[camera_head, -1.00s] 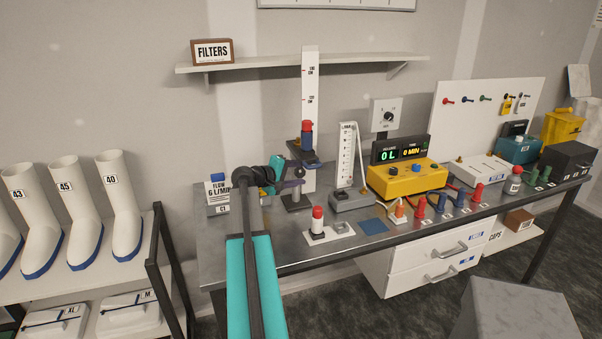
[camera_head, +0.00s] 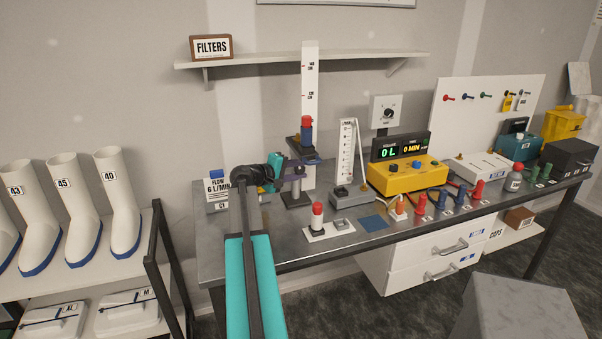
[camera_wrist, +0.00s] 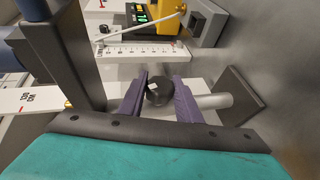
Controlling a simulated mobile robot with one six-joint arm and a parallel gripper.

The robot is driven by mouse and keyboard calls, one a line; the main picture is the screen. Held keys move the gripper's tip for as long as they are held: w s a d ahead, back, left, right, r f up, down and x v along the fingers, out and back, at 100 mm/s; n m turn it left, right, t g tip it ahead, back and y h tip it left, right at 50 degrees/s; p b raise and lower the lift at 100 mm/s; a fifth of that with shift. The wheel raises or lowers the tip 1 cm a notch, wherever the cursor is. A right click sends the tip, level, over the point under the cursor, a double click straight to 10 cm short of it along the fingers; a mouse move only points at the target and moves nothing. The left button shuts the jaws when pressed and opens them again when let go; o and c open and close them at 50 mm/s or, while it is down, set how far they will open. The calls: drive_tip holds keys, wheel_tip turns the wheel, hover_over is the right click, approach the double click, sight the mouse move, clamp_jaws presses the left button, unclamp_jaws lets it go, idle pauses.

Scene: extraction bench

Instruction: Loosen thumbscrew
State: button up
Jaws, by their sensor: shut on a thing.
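The thumbscrew is a dark round knob (camera_wrist: 159,92) with a small white mark, in the middle of the wrist view. It is on a stand with a tall white scale (camera_head: 310,75), a metal post (camera_wrist: 216,101) and a dark foot (camera_head: 297,200). My gripper's purple fingers (camera_wrist: 159,97) are shut on the knob, one on each side. In the head view my gripper (camera_head: 298,172) reaches the stand from the left and hides the knob. A red-and-blue cylinder (camera_head: 306,130) sits on the stand's holder above it.
A flow box (camera_head: 218,190) stands left of the stand. A smaller scale unit (camera_head: 347,160) and a yellow meter (camera_head: 407,178) are to the right. A shelf (camera_head: 290,61) is above.

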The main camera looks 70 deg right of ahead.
drive_tip(key=shift+f+n+g+h+b, duration=0.35)
drive_tip(key=shift+h+b, duration=0.25)
drive_tip(key=shift+b, duration=1.6)
drive_tip(key=n+g+h+b, duration=0.1)
drive_tip(key=h+b, duration=0.1)
drive_tip(key=b, duration=0.6)
drive_tip(key=shift+g+h+b, duration=0.3)
drive_tip(key=shift+g+h, duration=0.05)
drive_tip(key=shift+h, duration=0.05)
drive_tip(key=shift+n+h+b, duration=0.35)
drive_tip(key=shift+h+b, duration=0.25)
drive_tip(key=shift+b, duration=0.65)
drive_tip(key=shift+r+b, duration=0.1)
drive_tip(key=shift+b, duration=0.2)
drive_tip(key=shift+r+n+h+b, duration=0.2)
drive_tip(key=shift+n+h+b, duration=0.1)
drive_tip(key=shift+b, duration=0.3)
drive_tip(key=o, duration=1.1)
drive_tip(key=shift+r+g, duration=0.1)
drive_tip(key=shift+g, duration=0.2)
drive_tip(key=shift+c, duration=0.2)
drive_tip(key=shift+a, duration=0.15)
drive_tip(key=v, duration=0.7)
drive_tip(key=shift+a, duration=0.15)
